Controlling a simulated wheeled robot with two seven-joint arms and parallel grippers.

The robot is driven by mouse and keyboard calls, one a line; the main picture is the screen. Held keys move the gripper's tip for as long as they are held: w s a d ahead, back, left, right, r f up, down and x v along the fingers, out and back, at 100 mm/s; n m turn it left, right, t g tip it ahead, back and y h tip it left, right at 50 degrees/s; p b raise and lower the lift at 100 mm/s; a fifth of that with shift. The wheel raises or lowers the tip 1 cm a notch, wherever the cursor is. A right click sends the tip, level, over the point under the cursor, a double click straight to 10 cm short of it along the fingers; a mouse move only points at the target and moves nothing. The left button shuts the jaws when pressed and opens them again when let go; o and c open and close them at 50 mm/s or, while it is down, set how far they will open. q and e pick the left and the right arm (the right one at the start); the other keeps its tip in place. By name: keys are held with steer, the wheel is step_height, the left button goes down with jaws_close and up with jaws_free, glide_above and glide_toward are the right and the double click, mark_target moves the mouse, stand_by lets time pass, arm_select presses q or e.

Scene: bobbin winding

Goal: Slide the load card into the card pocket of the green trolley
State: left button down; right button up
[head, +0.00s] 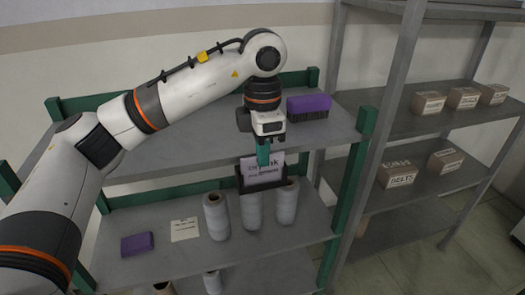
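The load card (256,174) is white with dark print. It stands at the dark card pocket (264,187) on the front edge of the green trolley's upper shelf (190,144). The pocket's dark sides and bottom lip frame the card, and its upper part rises above the pocket. I cannot tell how deep the card sits. My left gripper (263,155) points down from above, its teal fingers together over the card's top edge. It appears shut on the card. My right gripper is out of view.
A purple brush-like block (309,106) lies on the upper shelf, right of my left gripper. Below stand several grey yarn cones (216,216), a paper note (185,230) and a purple block (137,244). A grey rack (385,135) with small cardboard boxes (397,176) stands at right.

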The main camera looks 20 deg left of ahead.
arm_select(q)
steer(key=shift+r+p, duration=0.4)
steer(key=shift+r, duration=0.15)
step_height(320, 180, up, 6)
steer(key=p, duration=0.4)
steer(key=shift+r, duration=0.25)
